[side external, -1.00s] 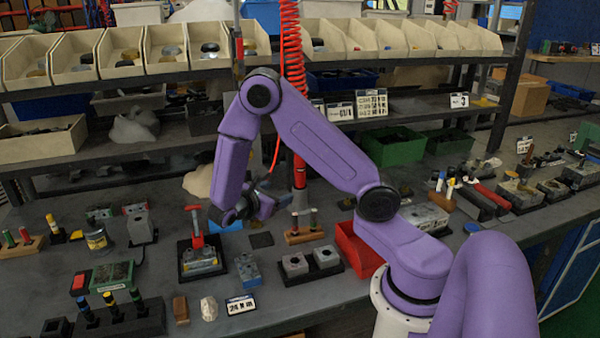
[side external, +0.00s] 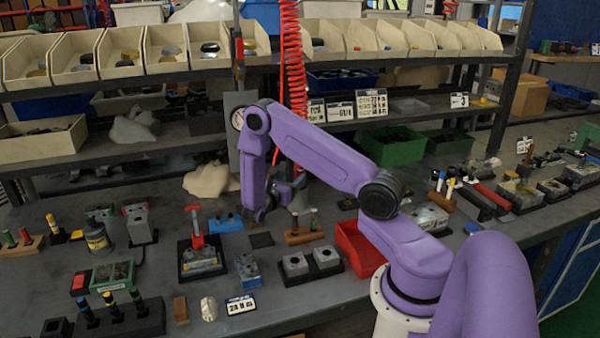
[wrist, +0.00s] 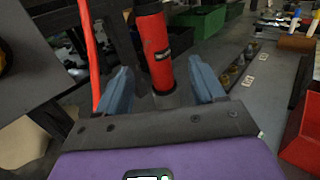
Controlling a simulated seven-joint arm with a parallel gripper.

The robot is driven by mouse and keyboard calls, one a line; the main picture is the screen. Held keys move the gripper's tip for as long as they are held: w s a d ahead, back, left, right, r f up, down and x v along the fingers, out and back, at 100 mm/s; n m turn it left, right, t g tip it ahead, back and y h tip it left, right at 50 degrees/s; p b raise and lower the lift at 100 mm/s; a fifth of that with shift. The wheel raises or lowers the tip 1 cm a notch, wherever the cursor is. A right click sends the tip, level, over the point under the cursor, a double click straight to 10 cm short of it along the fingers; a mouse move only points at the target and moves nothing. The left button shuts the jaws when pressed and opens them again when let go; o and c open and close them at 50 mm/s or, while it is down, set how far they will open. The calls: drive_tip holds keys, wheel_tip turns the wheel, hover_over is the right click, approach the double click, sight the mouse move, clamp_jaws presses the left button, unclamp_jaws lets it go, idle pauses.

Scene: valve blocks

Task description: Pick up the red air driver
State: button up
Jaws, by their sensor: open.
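The red air driver (wrist: 154,45) stands upright in the wrist view, a red cylinder with a black label and a dark grey lower end. My gripper (wrist: 161,88) is open, with one blue-grey finger on each side of the driver's lower part. I cannot tell whether either finger touches it. In the side view, my gripper (side external: 290,186) is at the driver's place below the red coiled hose (side external: 291,60). My arm hides most of the driver there.
A red bin (side external: 360,250) stands right of my gripper. Below it are a wooden block with pegs (side external: 303,234) and grey blocks on a dark base (side external: 310,263). Shelves with beige bins fill the back.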

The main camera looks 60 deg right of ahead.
sight(297, 169)
drive_tip(key=d, duration=0.9)
drive_tip(key=shift+w+f, duration=0.2)
drive_tip(key=shift+w, duration=0.05)
clamp_jaws()
drive_tip(key=shift+r, duration=0.15)
